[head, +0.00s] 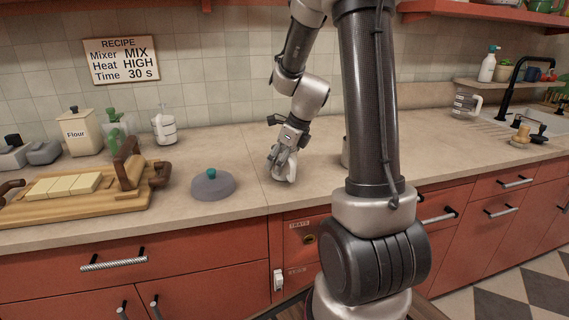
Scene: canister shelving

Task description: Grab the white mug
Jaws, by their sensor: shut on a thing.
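My gripper (279,165) is low over the counter, near the middle of the view, pointing down. It is shut on a small white thing, which looks like the white mug (291,170). The fingers cover part of the mug, so its handle and full shape are hard to make out. The mug is at or just above the counter top; I cannot tell whether it touches.
A grey lid with a teal knob (212,185) lies left of the gripper. A wooden board (100,212) and flour canister (79,132) are farther left. A glass jug (465,104) stands near the sink.

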